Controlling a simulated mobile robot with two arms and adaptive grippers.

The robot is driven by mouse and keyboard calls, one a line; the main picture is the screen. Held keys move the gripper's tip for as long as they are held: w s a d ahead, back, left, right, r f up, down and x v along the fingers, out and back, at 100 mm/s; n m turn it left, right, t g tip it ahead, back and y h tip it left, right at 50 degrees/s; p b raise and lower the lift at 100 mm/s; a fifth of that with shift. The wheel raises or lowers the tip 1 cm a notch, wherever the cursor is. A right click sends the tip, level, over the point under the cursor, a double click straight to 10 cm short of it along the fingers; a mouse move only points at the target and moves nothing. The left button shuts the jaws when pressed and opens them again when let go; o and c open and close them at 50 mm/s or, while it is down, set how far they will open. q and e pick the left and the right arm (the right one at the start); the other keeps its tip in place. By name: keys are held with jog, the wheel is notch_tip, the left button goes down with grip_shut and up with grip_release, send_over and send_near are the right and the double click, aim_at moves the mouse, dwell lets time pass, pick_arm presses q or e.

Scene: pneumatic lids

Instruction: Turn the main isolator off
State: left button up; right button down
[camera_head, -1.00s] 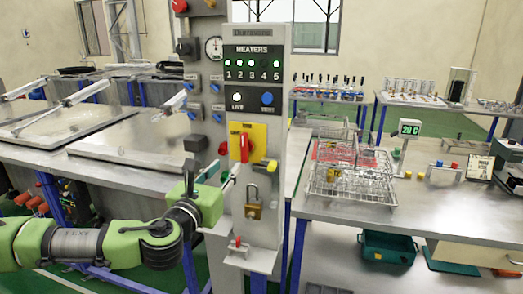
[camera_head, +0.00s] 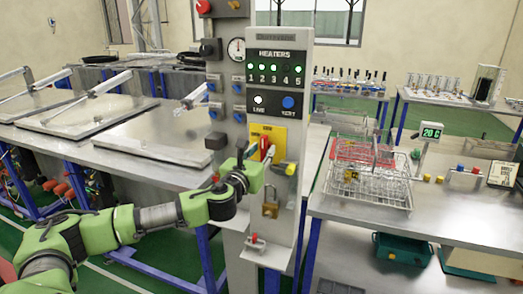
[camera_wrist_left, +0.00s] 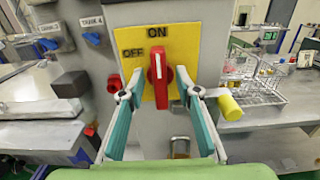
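The main isolator is a red rotary handle (camera_wrist_left: 157,82) on a yellow plate (camera_wrist_left: 182,42) marked ON at the top and OFF at the left. The handle stands upright, pointing to ON. It also shows on the grey panel in the head view (camera_head: 264,146), partly covered by my gripper. My left gripper (camera_wrist_left: 157,93) is open, with one fingertip on each side of the handle. A gap shows between each fingertip and the handle. My right gripper is not in view.
A yellow-ended peg (camera_wrist_left: 230,105) sticks out just right of the plate, close to my right-hand finger. A brass padlock (camera_head: 270,207) hangs below. The panel's heater lamps (camera_head: 274,68) glow green and the LIVE lamp (camera_head: 258,100) is lit. A wire rack (camera_head: 365,187) stands on the right bench.

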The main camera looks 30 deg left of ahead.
pick_arm(q)
grip_shut()
dwell(0.3)
jog(key=n, duration=0.3)
jog(key=shift+a+b, duration=0.1)
jog(key=shift+b, duration=0.3)
jog(key=n, duration=0.2)
jog(key=n+b, duration=0.1)
jog(key=n, duration=0.1)
jog(key=shift+s+a+f+n, duration=0.1)
jog(key=shift+a+f+n, duration=0.05)
jog(key=shift+n, duration=0.15)
jog(key=n+b, duration=0.1)
jog(key=n, duration=0.9)
jog(key=shift+a+f+b, duration=0.15)
jog(key=shift+f+b, duration=0.05)
jog(key=shift+b, duration=0.2)
jog(key=shift+n, duration=0.3)
